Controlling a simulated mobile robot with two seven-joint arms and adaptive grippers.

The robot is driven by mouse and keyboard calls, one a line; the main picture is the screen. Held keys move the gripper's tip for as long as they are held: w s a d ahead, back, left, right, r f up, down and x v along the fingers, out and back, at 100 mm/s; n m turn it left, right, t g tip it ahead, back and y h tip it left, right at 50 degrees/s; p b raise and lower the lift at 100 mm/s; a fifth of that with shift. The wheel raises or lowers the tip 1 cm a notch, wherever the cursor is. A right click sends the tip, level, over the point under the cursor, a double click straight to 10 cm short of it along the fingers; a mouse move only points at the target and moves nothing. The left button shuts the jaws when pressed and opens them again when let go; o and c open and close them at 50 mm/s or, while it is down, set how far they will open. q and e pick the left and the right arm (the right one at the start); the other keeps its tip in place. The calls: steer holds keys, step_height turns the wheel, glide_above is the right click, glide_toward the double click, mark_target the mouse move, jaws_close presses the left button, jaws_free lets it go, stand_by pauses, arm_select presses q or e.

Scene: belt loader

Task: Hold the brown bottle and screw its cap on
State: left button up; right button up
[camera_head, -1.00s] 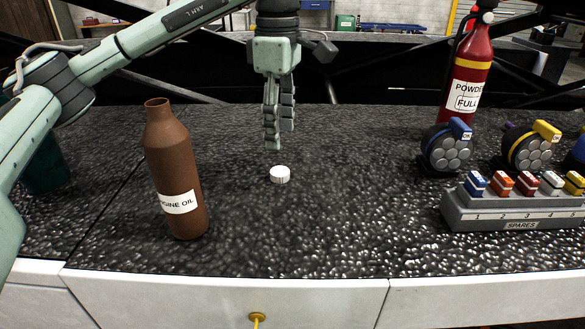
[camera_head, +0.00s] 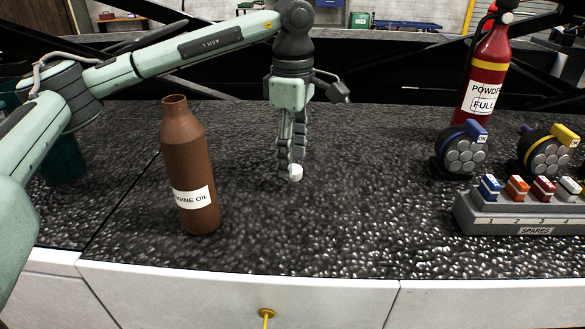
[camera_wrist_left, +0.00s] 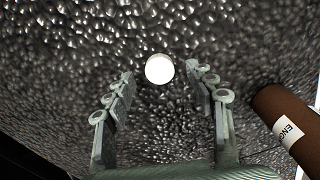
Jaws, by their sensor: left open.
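The brown bottle (camera_head: 186,160), labelled ENGINE OIL, stands upright and uncapped on the dark speckled worktop. Part of it shows at the right of the left wrist view (camera_wrist_left: 285,122). The white cap (camera_head: 295,173) lies on the worktop to the right of the bottle. In the left wrist view the cap (camera_wrist_left: 159,69) sits between and just beyond the fingertips. My left gripper (camera_head: 291,166) points down over the cap, its fingers open on either side (camera_wrist_left: 160,85) with nothing held. The fingers hide part of the cap in the head view. My right gripper is not in view.
A red fire extinguisher (camera_head: 485,78) stands at the back right. Blue (camera_head: 461,148) and yellow (camera_head: 546,150) round connectors and a grey SPARES rack (camera_head: 520,216) are at the right. A dark green container (camera_head: 62,160) is at the left. The worktop's front middle is clear.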

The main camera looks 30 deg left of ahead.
arm_select(q)
steer(key=shift+f, duration=0.95)
steer(key=c, duration=0.7)
steer(key=shift+c, duration=0.2)
